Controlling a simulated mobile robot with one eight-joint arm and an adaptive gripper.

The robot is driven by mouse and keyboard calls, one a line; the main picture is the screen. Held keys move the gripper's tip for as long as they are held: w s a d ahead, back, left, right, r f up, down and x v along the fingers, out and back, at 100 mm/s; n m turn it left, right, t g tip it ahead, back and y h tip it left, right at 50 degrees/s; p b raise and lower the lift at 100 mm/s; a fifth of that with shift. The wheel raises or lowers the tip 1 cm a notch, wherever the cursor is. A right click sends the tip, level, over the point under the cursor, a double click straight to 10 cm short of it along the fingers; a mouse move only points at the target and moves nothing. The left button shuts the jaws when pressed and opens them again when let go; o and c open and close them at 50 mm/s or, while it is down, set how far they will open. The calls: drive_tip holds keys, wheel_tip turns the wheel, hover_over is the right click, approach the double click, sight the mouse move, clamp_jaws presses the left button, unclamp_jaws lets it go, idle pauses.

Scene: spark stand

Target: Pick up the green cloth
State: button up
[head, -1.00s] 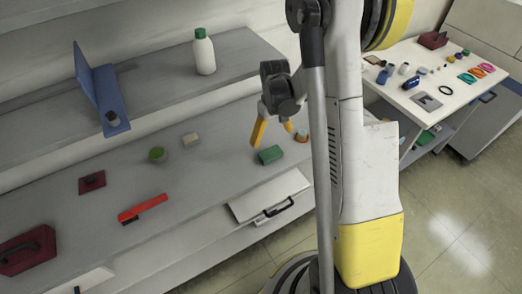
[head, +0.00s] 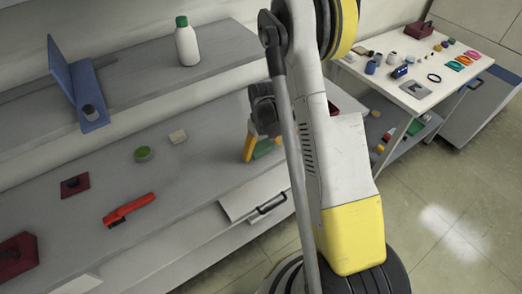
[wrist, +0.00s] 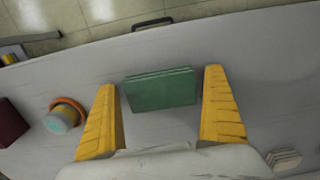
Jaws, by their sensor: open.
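The green cloth (wrist: 160,90) lies as a flat folded block on the grey counter. In the wrist view it sits between the two yellow fingers of my gripper (wrist: 163,108), with a gap on each side. My gripper is open and low over the counter. In the head view my gripper (head: 262,150) is partly hidden by my arm, and a part of the green cloth (head: 267,147) shows beside a yellow finger.
An orange-rimmed round container (wrist: 64,115) stands left of my gripper in the wrist view. A pale block (head: 178,136), a green-topped tin (head: 143,154) and a red tool (head: 129,209) lie on the counter (head: 90,235). A drawer handle (head: 271,204) juts from its front.

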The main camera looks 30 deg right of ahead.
sight(262, 147)
drive_tip(key=c, duration=0.9)
drive_tip(key=shift+r, duration=0.1)
wheel_tip(262, 147, up, 4)
drive_tip(key=shift+r+p, duration=0.1)
drive_tip(key=shift+p, duration=0.85)
drive_tip(key=s+d+r+p, duration=0.1)
drive_tip(key=s+d+r, duration=0.1)
drive_tip(key=s+d+r+p, duration=0.1)
drive_tip(key=s+d+r, duration=0.1)
drive_tip(key=s+d, duration=0.1)
drive_tip(key=s+d+r, duration=0.2)
drive_tip(key=s, duration=0.1)
drive_tip(key=shift+d+r+p, duration=0.25)
drive_tip(key=shift+d+p, duration=0.05)
drive_tip(key=shift+p, duration=0.1)
drive_tip(key=shift+s+d+r, duration=0.1)
drive_tip(key=shift+s+d, duration=0.1)
drive_tip(key=shift+s, duration=0.1)
